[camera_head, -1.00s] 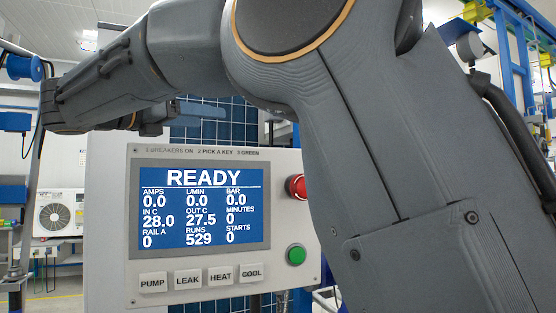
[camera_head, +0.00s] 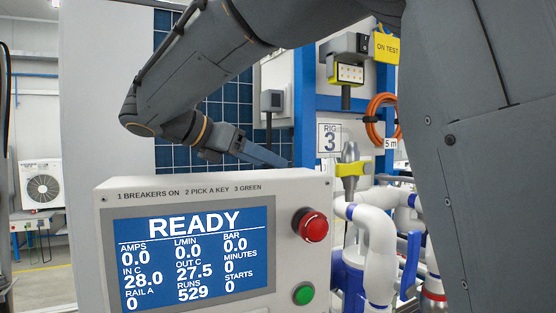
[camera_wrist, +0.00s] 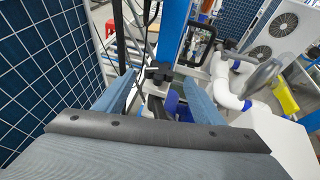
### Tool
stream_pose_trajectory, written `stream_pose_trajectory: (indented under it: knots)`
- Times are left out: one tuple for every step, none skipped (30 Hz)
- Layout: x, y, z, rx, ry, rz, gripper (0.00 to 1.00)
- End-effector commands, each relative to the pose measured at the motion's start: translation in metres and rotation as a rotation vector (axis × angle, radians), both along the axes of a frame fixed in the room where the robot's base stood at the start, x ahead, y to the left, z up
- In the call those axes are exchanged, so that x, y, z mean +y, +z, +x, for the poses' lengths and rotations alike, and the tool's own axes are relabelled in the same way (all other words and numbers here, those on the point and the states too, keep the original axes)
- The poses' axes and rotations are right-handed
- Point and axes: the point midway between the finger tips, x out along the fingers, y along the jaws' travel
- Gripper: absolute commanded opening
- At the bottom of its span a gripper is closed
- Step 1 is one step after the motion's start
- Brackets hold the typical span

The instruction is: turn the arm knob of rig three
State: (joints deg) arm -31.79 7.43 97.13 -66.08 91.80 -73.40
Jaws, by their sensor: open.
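The rig three sign (camera_head: 329,140) hangs on a blue post, behind and right of the control panel (camera_head: 90,230). I cannot single out the arm knob for sure. A small grey box with a dark face (camera_head: 272,101) is left of the post, and a box with a black switch (camera_head: 348,47) is up on the right. My gripper (camera_head: 278,159) is above the panel, pointing right toward the post. In the wrist view my gripper (camera_wrist: 160,92) has its two blue-grey fingers apart, with nothing held. A dark fitting (camera_wrist: 158,72) shows beyond them.
The panel carries a READY screen (camera_head: 192,255), a red button (camera_head: 311,226) and a green button (camera_head: 303,294). White pipes (camera_head: 375,245) and a yellow clamp with a silver top (camera_head: 351,170) stand right of it. An orange hose (camera_head: 382,117) hangs behind. A tiled wall (camera_wrist: 50,65) is close left.

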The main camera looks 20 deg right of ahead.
Motion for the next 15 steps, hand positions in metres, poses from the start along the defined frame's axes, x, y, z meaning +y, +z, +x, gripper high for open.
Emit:
stream_pose_trajectory:
  knots:
    - [-0.008,-0.001,0.003,0.002,-0.002,-0.002,0.62]
    - [-0.013,-0.003,0.004,0.001,-0.003,-0.003,0.62]
    - [-0.018,-0.005,0.007,0.002,-0.002,-0.003,0.62]
    - [-0.022,-0.007,0.008,0.002,-0.002,-0.002,0.62]
    - [-0.025,-0.008,0.010,0.002,-0.002,-0.002,0.62]
    - [-0.030,-0.010,0.012,0.001,-0.003,-0.001,0.62]
    - [-0.032,-0.012,0.013,0.001,-0.004,-0.002,0.62]
    - [-0.035,-0.013,0.014,0.001,-0.003,-0.001,0.62]
    - [-0.038,-0.015,0.016,0.001,-0.003,-0.001,0.62]
    - [-0.040,-0.016,0.017,0.001,-0.003,-0.001,0.62]
    - [-0.041,-0.016,0.017,0.001,-0.003,-0.001,0.62]
    - [-0.043,-0.017,0.018,0.000,-0.003,-0.002,0.62]
    - [-0.044,-0.018,0.019,0.000,-0.003,-0.002,0.62]
    - [-0.044,-0.018,0.019,0.000,-0.002,-0.002,0.62]
    - [-0.044,-0.018,0.019,0.000,-0.002,-0.002,0.62]
